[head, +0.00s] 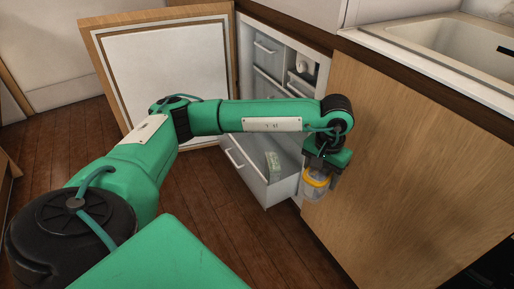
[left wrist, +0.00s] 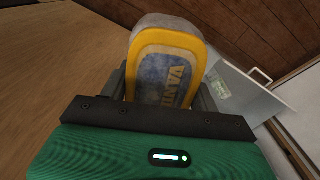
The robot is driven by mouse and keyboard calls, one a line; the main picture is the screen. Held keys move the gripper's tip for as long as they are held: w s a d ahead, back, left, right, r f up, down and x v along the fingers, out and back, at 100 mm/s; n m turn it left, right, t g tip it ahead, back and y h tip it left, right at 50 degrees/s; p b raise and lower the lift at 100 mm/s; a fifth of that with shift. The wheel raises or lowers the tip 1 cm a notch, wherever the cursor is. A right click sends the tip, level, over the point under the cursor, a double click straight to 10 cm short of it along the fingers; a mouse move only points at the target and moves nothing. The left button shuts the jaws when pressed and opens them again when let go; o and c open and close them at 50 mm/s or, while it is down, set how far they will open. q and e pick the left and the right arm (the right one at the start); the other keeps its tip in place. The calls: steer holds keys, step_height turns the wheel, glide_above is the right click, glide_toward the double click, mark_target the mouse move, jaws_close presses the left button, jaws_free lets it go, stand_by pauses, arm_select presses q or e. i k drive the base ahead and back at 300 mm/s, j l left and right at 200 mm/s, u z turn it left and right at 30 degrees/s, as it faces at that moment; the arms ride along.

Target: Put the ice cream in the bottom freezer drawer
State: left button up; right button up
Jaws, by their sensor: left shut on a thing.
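The ice cream tub (head: 316,184) has a yellow rim and a pale frosted body. It also shows in the left wrist view (left wrist: 165,65), with a blue label patch on it. My left gripper (head: 320,168) is shut on the tub and holds it in the air, just right of the open bottom freezer drawer (head: 262,190) in the head view. The drawer is pulled out and holds a pale green-printed package (head: 272,164). The drawer also shows in the left wrist view (left wrist: 258,95), right of the tub. My right gripper is not in view.
The freezer door (head: 165,75) stands wide open at the left. Upper drawers (head: 267,47) are shut inside the freezer. A wooden cabinet front (head: 410,160) is close to the right of the held tub, below a counter with a sink (head: 440,42). Wooden floor (head: 215,235) is clear in front.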

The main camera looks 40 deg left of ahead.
mark_target(252, 155)
steer(key=i+j, duration=0.15)
steer(key=j, duration=0.25)
steer(key=i+j, duration=0.15)
steer(key=j, duration=0.2)
steer(key=i+j, duration=0.15)
steer(key=j, duration=0.25)
steer(key=i+j, duration=0.15)
steer(key=j, duration=0.2)
steer(key=i+j, duration=0.1)
steer(key=j, duration=0.3)
steer(key=i+j, duration=0.3)
steer(key=j, duration=0.15)
